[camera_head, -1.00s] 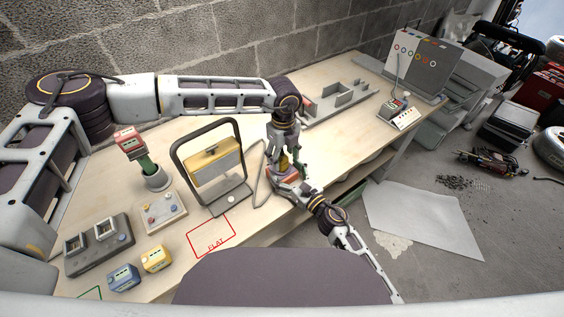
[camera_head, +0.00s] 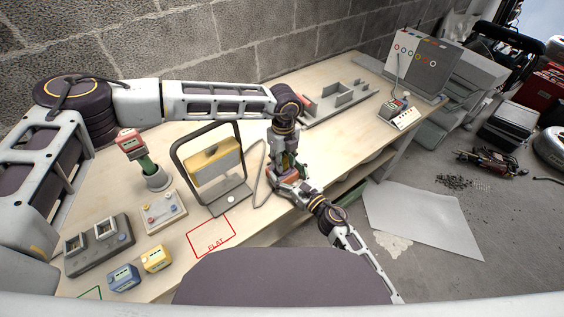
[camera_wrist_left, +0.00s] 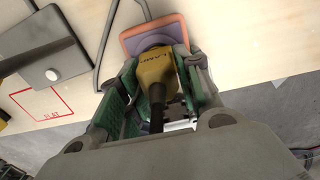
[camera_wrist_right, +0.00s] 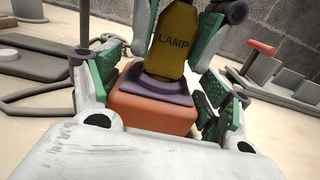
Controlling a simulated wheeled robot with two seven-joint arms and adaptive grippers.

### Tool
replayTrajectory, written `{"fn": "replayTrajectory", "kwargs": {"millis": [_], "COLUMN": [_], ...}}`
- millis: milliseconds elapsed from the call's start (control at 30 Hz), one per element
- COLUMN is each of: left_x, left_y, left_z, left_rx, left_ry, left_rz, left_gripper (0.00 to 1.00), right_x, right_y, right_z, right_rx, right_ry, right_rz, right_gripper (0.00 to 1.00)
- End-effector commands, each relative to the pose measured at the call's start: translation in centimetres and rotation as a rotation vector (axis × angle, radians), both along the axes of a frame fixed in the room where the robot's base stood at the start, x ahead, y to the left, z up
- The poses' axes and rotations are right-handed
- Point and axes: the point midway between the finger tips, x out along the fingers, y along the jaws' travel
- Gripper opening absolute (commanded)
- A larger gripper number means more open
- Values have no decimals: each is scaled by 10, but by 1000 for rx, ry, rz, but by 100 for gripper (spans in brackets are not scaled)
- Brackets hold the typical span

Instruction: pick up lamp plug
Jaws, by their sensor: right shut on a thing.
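The lamp plug (camera_wrist_left: 157,68) is yellow, marked LAMP, with a dark cable. It also shows in the right wrist view (camera_wrist_right: 168,52), standing on the purple top of an orange block (camera_wrist_right: 148,112). Whether it is seated in the block, I cannot tell. My right gripper (camera_head: 282,178) is shut on the orange block from the sides, near the bench's front edge. My left gripper (camera_head: 287,158) points down from above, its green-padded fingers open on either side of the plug. In the head view the fingers mostly hide the plug.
A work lamp with a black frame (camera_head: 181,155) stands left of the grippers, its cable on the bench.

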Motion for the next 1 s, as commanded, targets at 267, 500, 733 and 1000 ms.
{"fn": "replayTrajectory", "kwargs": {"millis": [267,500,733,1000], "left_x": [0,0,1,0], "left_y": [0,-1,0,0], "left_z": [0,8,33,73], "left_rx": [-1,-2,-2,-2], "left_ry": [-1,-1,-2,-1], "left_rz": [0,0,1,0], "left_gripper": [11,12,11,11], "right_x": [0,0,0,0], "right_y": [0,0,0,0], "right_z": [0,0,-1,-1], "right_rx": [0,-1,-1,-1], "right_ry": [0,1,1,1], "right_rz": [0,0,0,0], "right_gripper": [47,47,47,47]}}
